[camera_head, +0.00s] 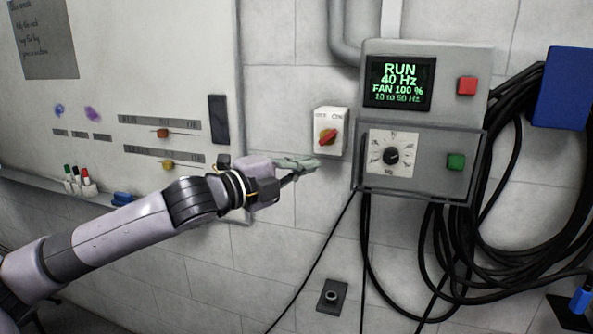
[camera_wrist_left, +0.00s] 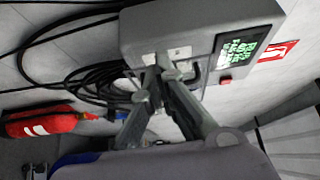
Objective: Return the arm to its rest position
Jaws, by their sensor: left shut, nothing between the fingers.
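My left arm reaches in from the lower left in the head view. Its gripper (camera_head: 300,166) is shut and empty, in front of the wall just below a white switch box with a red rotary knob (camera_head: 327,136). A grey control box (camera_head: 425,120) stands to the right of the gripper; its display (camera_head: 399,83) reads RUN, 40 Hz, FAN 100 %. In the left wrist view the closed fingers (camera_wrist_left: 165,78) point toward the grey control box (camera_wrist_left: 190,25). I cannot tell whether they touch anything. My right gripper is not in view.
A whiteboard (camera_head: 150,60) with sliders and markers is on the wall at left. Black cables (camera_head: 500,240) hang below and right of the control box. A blue box (camera_head: 562,90) is at far right. A red extinguisher (camera_wrist_left: 40,122) shows in the left wrist view.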

